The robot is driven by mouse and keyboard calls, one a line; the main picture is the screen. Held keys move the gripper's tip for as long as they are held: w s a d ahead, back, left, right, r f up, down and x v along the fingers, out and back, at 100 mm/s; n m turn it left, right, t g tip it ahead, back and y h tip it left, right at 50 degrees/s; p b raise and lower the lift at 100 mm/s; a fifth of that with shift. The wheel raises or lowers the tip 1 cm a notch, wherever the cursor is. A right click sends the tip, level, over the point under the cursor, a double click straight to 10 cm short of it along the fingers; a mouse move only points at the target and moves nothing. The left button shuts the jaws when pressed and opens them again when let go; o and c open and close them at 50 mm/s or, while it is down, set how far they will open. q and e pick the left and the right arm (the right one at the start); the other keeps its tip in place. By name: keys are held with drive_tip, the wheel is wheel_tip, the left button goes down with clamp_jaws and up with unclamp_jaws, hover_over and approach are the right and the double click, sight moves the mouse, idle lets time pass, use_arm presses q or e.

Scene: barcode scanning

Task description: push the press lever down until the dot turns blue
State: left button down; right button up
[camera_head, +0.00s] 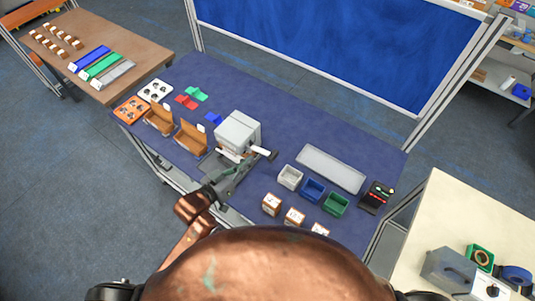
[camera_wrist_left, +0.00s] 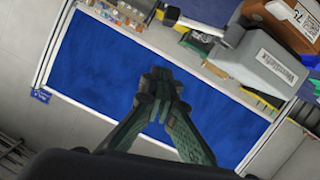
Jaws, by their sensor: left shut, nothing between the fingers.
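The press (camera_head: 237,130) is a grey box on the blue table. Its lever (camera_head: 262,151) sticks out to the right, with a light bar and a dark end. My left gripper (camera_head: 252,161) is shut and empty, just in front of the press and close below the lever. In the left wrist view the closed fingertips (camera_wrist_left: 162,82) point away from me. There the lever (camera_wrist_left: 190,22) with its dark knob is above them, and the grey press (camera_wrist_left: 262,66) is at upper right. A gap shows between fingertips and lever. I cannot make out a blue dot. My right gripper is not in view.
Grey, blue and green bins (camera_head: 312,190) stand right of the press, with small brown boxes (camera_head: 294,216) in front. A pale tray (camera_head: 331,169) lies behind them. Brown open boxes (camera_head: 192,138) stand left of the press. A dark panel (camera_head: 376,197) is at the right edge.

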use_arm(q)
drive_tip(key=p, duration=0.2)
hover_over(268, 158)
drive_tip(key=w, duration=0.1)
wheel_tip(268, 158, down, 2)
drive_tip(key=f, duration=0.1)
drive_tip(key=shift+s+a+f, duration=0.15)
drive_tip(key=shift+f, duration=0.4)
drive_tip(key=shift+s+a+f, duration=0.1)
drive_tip(key=shift+s+f, duration=0.05)
drive_tip(key=shift+f, duration=0.4)
drive_tip(key=shift+d+f, duration=0.15)
drive_tip(key=shift+f, duration=0.45)
drive_tip(key=shift+s, duration=0.15)
